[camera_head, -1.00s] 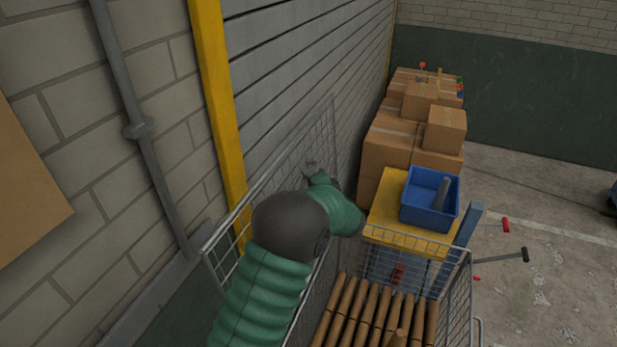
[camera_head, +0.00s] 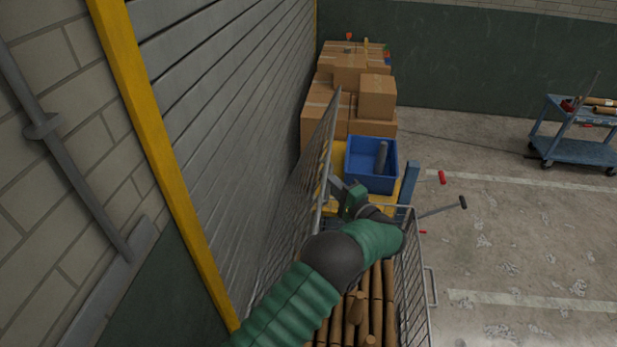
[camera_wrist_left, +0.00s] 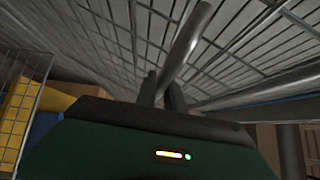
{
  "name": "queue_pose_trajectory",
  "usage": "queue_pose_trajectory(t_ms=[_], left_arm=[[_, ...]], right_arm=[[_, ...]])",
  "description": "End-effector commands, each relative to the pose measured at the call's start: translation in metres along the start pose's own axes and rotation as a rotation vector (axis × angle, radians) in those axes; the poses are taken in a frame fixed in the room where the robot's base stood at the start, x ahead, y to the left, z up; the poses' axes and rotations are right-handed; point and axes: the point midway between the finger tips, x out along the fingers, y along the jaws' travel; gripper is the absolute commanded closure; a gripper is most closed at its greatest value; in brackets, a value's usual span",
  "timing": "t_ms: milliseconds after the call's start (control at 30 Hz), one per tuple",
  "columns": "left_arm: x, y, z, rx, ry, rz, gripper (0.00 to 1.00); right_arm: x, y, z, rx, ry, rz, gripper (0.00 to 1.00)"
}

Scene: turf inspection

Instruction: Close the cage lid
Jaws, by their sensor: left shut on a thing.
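The cage (camera_head: 413,275) is a grey wire-mesh box holding several long brown rolls (camera_head: 388,290). Its mesh lid (camera_head: 329,145) stands raised on the left side, seen nearly edge-on, and the cage top is open. My left gripper (camera_head: 331,187) is at the lid's frame, with my green sleeved arm crossing above the rolls. In the left wrist view, the dark fingers (camera_wrist_left: 162,90) are shut on a grey metal bar, with wire mesh (camera_wrist_left: 90,40) behind it. My arm hides part of the cage and the lower lid. My right gripper is out of view.
A shuttered wall with a yellow post (camera_head: 150,130) runs close on the left. A blue bin (camera_head: 365,178) on a yellow surface and stacked cardboard boxes (camera_head: 350,100) stand beyond the cage. A blue cart (camera_head: 575,150) is far right. The floor between is mostly clear.

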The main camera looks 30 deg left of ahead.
Motion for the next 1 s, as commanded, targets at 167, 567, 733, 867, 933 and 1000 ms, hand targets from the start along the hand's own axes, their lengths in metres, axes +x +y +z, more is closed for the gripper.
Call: queue_pose_trajectory(t_ms=[167, 567, 733, 867, 933, 1000], left_arm=[[-0.003, 0.001, -0.002, 0.001, -0.003, 0.003, 1.00], [-0.003, -0.001, -0.002, -0.001, -0.003, 0.000, 0.66], [-0.003, -0.001, -0.002, -0.002, -0.003, -0.001, 0.66], [-0.013, 0.001, -0.003, -0.002, -0.001, 0.000, 0.66], [-0.026, 0.003, -0.004, -0.003, 0.000, 0.000, 0.66], [-0.044, 0.005, -0.004, -0.002, 0.002, 0.000, 0.66]], right_arm=[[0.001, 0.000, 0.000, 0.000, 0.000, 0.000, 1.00], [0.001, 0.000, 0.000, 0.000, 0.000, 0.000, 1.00], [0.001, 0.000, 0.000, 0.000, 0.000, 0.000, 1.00], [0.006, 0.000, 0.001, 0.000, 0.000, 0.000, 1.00], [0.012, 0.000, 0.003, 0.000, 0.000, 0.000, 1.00], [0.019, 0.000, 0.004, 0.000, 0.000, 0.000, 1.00]])
